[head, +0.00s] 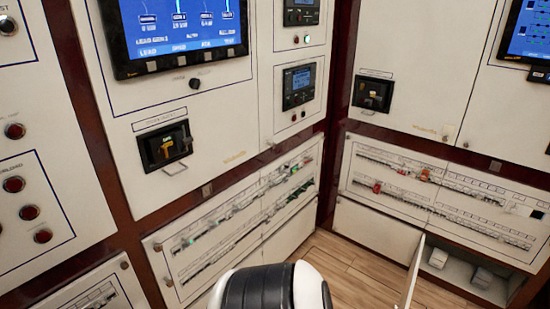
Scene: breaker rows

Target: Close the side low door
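The low door (412,276) is a narrow white panel at the lower right. It stands open, swung out from the cabinet and seen nearly edge-on. Behind it is an open low compartment (462,268) under the right breaker panel. Small pale block-like parts (438,258) show inside it. The door's lower end is cut off by the bottom of the view. Neither of my grippers is in view.
Breaker rows (400,180) run above the open compartment, and more breaker rows (240,215) line the left wall. A closed low panel (368,228) is left of the door. Bare wooden floor (350,270) lies between the walls. Screens and switches fill the upper panels.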

